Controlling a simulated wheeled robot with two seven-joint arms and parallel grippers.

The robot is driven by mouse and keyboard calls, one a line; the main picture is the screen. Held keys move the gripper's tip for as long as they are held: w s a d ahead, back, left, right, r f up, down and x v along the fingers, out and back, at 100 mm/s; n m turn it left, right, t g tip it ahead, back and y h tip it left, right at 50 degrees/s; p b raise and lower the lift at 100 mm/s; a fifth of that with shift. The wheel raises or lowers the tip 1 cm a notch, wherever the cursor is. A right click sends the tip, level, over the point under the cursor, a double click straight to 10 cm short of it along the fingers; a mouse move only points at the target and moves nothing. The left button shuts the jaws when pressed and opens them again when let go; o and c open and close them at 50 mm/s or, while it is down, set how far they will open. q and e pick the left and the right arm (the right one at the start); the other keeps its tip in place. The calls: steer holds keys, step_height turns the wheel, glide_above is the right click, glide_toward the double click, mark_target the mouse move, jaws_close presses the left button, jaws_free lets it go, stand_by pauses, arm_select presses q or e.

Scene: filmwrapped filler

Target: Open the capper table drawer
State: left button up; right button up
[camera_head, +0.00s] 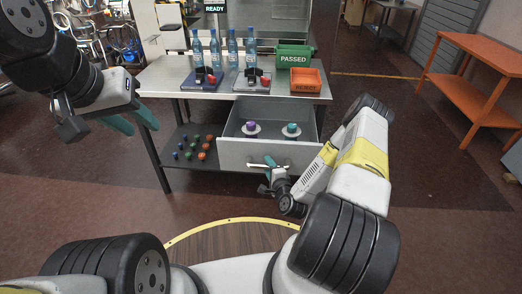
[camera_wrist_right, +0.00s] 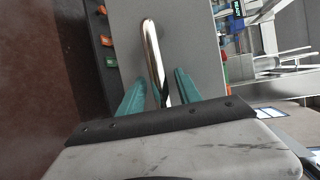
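The capper table (camera_head: 222,80) stands ahead with its grey drawer (camera_head: 235,155) pulled out, so its inside shows. A purple-topped piece (camera_head: 251,127) and a teal-topped piece (camera_head: 291,129) stand inside it. The silver handle (camera_wrist_right: 151,45) on the drawer front runs between the two teal fingers of my right gripper (camera_wrist_right: 160,80). Gaps show on both sides of the handle, so the fingers are apart. In the head view my right gripper (camera_head: 269,172) is at the drawer front, partly hidden by its own wrist. My left gripper (camera_head: 133,119) is open and empty, left of the table.
Several bottles (camera_head: 232,54), two devices, a green PASSED box (camera_head: 294,56) and an orange tray (camera_head: 305,81) stand on the tabletop. Several coloured caps (camera_head: 202,155) lie on the lower shelf left of the drawer. An orange table (camera_head: 470,85) stands at the right. Floor is clear between.

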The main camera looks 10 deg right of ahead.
steer(key=a+v, duration=0.1)
steer(key=v, duration=0.6)
steer(key=shift+s+d, duration=0.4)
steer(key=shift+d, duration=0.1)
